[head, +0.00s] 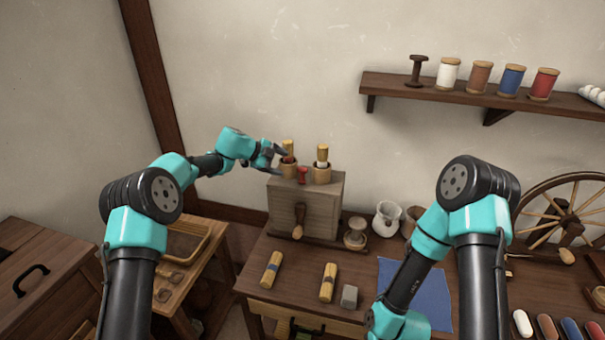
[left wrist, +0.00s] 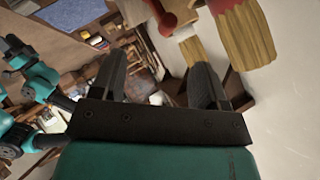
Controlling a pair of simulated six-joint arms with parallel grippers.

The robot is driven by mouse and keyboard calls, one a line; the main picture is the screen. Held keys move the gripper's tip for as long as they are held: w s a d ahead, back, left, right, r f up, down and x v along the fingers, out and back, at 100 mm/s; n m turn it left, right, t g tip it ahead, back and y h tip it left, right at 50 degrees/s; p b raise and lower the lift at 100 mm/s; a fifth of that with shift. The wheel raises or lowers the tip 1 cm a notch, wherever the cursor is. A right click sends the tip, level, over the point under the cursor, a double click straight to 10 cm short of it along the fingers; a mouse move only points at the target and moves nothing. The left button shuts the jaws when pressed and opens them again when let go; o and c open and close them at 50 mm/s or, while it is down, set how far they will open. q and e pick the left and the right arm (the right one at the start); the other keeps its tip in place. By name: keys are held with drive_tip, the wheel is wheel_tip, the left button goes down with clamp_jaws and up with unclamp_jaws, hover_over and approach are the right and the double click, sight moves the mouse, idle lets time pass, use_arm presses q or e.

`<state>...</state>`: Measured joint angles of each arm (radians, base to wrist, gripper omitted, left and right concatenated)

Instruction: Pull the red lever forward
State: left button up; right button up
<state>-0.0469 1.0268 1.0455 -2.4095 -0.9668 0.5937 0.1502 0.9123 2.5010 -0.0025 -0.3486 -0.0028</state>
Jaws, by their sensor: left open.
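A small red piece (head: 303,175), which I take for the red lever, stands on top of the grey wooden box (head: 325,205) between two wooden cups. In the left wrist view a red rounded part (left wrist: 167,21) shows at the top, beyond the fingertips. My left gripper (head: 279,160) is open at the box's upper left, beside the left cup (head: 288,172) and left of the red piece. In the left wrist view its jaws (left wrist: 160,70) are apart with nothing held between them. My right gripper is outside the head view.
A wooden handle (head: 298,222) is on the box's front. Bundles, a grey block (head: 349,296) and a blue cloth (head: 430,295) lie in front. A spool shelf (head: 420,92) is above right.

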sight(301, 172)
use_arm(q)
drive_tip(key=x, duration=1)
drive_tip(key=shift+w, duration=0.1)
